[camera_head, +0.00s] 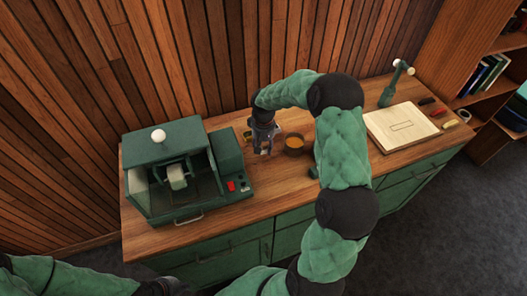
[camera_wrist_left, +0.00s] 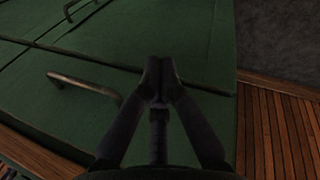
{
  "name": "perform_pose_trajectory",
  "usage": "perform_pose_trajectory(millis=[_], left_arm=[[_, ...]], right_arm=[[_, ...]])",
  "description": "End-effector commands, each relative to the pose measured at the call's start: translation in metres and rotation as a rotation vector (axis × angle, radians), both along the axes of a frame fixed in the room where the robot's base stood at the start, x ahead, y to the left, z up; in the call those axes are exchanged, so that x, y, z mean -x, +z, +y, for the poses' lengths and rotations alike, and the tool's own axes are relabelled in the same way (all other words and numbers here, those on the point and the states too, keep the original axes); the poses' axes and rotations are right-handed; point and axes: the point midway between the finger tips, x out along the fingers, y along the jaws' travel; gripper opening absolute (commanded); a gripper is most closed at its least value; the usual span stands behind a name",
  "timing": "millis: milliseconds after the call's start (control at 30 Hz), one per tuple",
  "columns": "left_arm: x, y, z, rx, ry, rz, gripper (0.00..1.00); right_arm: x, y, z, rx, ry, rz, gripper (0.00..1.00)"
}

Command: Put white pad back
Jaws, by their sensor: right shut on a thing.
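My right gripper (camera_head: 263,146) points down over the middle of the counter, left of an orange-filled dark cup (camera_head: 294,143). It is shut on a small pale thing, which looks like the white pad but is mostly hidden by the fingers. A green open-fronted machine (camera_head: 165,134) with a white knob on top stands to its left. A pale block (camera_head: 176,176) shows inside the machine. My left gripper (camera_wrist_left: 159,82) is shut and empty in the left wrist view, in front of green cabinet fronts. Its arm is low at the left in the head view.
The wooden counter (camera_head: 290,180) has free room in front of the cup. A pale board (camera_head: 400,127), a green lever tool (camera_head: 390,88) and small coloured items lie at the right. A small yellow thing (camera_head: 247,135) is beside my right gripper. A wood-slat wall stands behind.

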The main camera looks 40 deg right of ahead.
Motion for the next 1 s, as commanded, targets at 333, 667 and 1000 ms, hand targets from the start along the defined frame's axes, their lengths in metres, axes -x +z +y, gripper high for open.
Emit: perform_pose_trajectory(millis=[333,667,1000], left_arm=[[0.0,-0.005,0.0,0.0,0.0,0.0,0.0],[0.0,-0.007,0.0,0.0,0.0,0.0,0.0],[0.0,-0.007,0.0,0.0,0.0,0.0,0.0]], right_arm=[[0.0,-0.03,0.0,0.0,0.001,0.0,0.12],[0.001,-0.033,0.0,0.0,0.001,0.0,0.57],[0.001,-0.032,0.0,0.0,0.001,0.001,0.67]])
